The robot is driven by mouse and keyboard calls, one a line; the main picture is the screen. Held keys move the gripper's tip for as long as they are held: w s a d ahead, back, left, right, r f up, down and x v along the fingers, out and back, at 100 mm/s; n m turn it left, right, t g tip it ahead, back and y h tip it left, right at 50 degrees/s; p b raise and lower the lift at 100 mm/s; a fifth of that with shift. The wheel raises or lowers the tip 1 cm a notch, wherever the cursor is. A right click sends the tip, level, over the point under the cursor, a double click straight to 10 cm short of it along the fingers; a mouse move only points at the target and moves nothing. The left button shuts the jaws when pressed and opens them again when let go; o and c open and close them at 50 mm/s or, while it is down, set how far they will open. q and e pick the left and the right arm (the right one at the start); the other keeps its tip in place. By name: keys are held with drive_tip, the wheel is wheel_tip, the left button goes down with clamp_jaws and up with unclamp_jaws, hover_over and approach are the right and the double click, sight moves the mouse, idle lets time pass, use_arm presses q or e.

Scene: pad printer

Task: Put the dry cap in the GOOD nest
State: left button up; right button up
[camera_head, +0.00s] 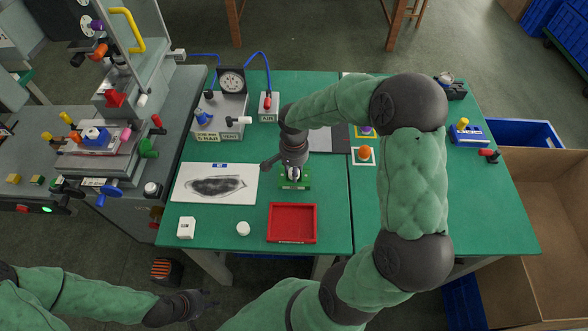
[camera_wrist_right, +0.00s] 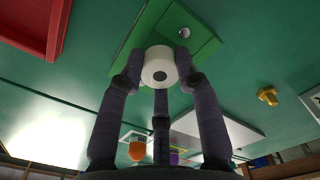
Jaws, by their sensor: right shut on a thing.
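In the head view my right gripper (camera_head: 293,172) points down over the green nest block (camera_head: 295,184) and hides most of the cap. The green block (camera_wrist_right: 205,45) lies right behind the cap in the wrist view, and I cannot tell whether the cap touches it. My left gripper (camera_head: 205,301) is off the table's front edge at bottom left, away from the cap, and its finger opening is unclear.
A red tray (camera_head: 292,239) lies in front of the green block. A white sheet with a dark smear (camera_head: 190,199) lies left. An orange piece (camera_head: 364,153) stands to the right.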

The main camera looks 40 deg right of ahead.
drive_tip(key=shift+f, duration=0.35)
drive_tip(key=shift+s, duration=0.1)
drive_tip(key=o, duration=0.6)
drive_tip(key=shift+a, duration=0.1)
drive_tip(key=shift+c, duration=0.2)
drive_tip(key=shift+o, duration=0.9)
drive_tip(key=shift+f, duration=0.15)
drive_tip(key=shift+s, duration=0.1)
drive_tip(key=shift+r, duration=0.3)
wheel_tip(320, 180, up, 13)
drive_tip(key=p, duration=0.4)
drive_tip(key=shift+w+p, duration=0.2)
drive_tip(key=shift+p, duration=0.1)
